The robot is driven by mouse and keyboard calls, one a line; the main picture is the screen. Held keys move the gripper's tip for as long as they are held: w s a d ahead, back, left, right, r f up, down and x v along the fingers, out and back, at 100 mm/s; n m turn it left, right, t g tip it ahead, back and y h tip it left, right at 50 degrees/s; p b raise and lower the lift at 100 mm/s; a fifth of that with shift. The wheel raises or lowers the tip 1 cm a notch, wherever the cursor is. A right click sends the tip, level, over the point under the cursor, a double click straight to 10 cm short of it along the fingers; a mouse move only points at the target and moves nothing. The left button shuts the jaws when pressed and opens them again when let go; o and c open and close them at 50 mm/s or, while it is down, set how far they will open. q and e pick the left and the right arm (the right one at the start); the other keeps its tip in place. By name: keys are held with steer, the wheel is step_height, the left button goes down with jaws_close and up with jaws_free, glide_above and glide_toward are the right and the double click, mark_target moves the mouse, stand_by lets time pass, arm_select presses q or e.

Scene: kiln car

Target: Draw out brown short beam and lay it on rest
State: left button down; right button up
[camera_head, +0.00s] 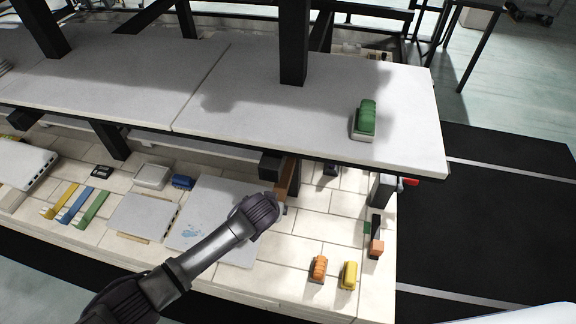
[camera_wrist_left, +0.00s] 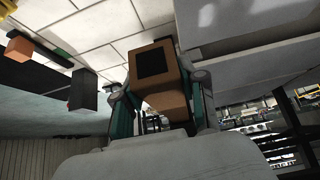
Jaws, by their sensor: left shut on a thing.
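The brown short beam (camera_head: 289,181) sticks out from under the upper white shelf, beside a dark post, in the head view. In the left wrist view its square, hollow-looking end (camera_wrist_left: 172,72) faces the camera. My left gripper (camera_head: 279,207) is at the beam's near end, below the shelf edge. In the left wrist view its fingers (camera_wrist_left: 162,100) stand on both sides of the beam and are shut on it. The beam's far part is hidden by the shelf. I cannot tell which thing is the rest. My right gripper is not in view.
On the lower brick deck stand an orange block (camera_head: 318,268), a yellow block (camera_head: 349,275) and a dark beam with an orange end (camera_head: 376,248). White slabs (camera_head: 145,216) and coloured strips (camera_head: 93,208) lie left.

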arm_select(q)
steer(key=shift+s+a+r+p, duration=0.15)
steer(key=shift+s+p, duration=0.2)
steer(key=shift+s, duration=0.15)
steer(key=c, duration=0.7)
jaws_free()
steer(key=o, duration=0.4)
steer(key=shift+s+a+f, duration=0.1)
steer(key=shift+s+f, duration=0.1)
steer(key=shift+f, duration=0.15)
steer(key=shift+c, duration=0.2)
steer(key=o, duration=0.3)
steer(key=shift+r, duration=0.1)
steer(key=shift+o, duration=0.2)
steer(key=shift+r, duration=0.15)
steer(key=shift+s+r+p, duration=0.2)
steer(key=shift+r+p, duration=0.3)
steer(key=shift+p, duration=0.2)
steer(key=p+v, duration=0.5)
steer(key=p, duration=0.2)
steer(key=shift+s+a+r, duration=0.15)
steer(key=shift+s+r, duration=0.1)
steer(key=shift+s, duration=0.05)
